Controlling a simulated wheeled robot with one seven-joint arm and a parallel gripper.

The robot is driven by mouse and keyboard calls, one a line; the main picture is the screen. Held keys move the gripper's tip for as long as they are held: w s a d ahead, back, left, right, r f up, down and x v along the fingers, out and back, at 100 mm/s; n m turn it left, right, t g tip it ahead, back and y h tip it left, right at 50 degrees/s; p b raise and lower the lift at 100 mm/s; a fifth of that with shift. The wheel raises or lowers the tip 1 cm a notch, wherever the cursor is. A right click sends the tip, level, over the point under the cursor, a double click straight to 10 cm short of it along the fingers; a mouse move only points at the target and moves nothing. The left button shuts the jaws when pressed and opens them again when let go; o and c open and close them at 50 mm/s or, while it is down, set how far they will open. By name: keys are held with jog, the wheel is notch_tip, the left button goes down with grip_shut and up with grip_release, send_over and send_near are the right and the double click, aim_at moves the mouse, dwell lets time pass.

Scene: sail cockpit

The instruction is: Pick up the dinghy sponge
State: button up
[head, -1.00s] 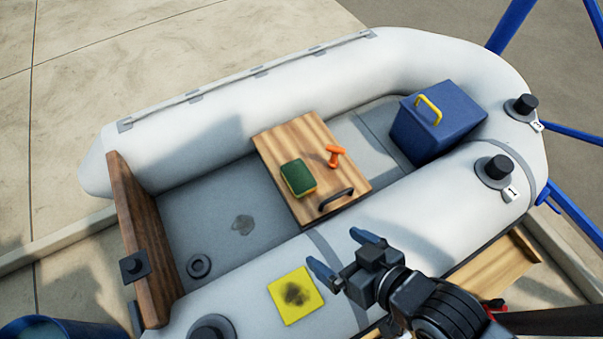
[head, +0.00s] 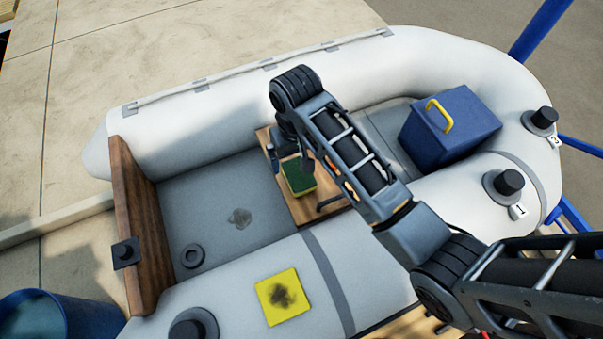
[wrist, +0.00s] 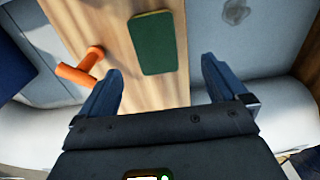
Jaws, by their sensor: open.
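The dinghy sponge (head: 299,176), green on top with a yellow edge, lies on the wooden thwart (head: 312,209) inside the inflatable boat. In the wrist view the green sponge (wrist: 153,43) shows whole, just beyond the fingertips and between their lines. My gripper (head: 289,160) is over the thwart, right by the sponge, and partly covers it in the head view. In the wrist view my gripper (wrist: 163,72) has its two blue fingers wide apart with nothing between them. The height between the fingertips and the sponge is hard to tell.
An orange T-shaped object (wrist: 82,67) lies on the thwart left of the sponge in the wrist view; my arm mostly hides it in the head view. A dark handle (head: 332,202) is on the thwart. A blue box (head: 447,128) stands right. A stained yellow patch (head: 283,297) lies on the near tube.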

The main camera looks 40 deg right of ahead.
aim_at(299, 174)
jog(key=shift+w+d, duration=0.1)
jog(key=shift+d, duration=0.15)
jog(key=shift+f, duration=0.3)
notch_tip(299, 174, down, 7)
jog(key=shift+r, duration=0.1)
jog(key=c, duration=1.2)
notch_tip(299, 174, up, 10)
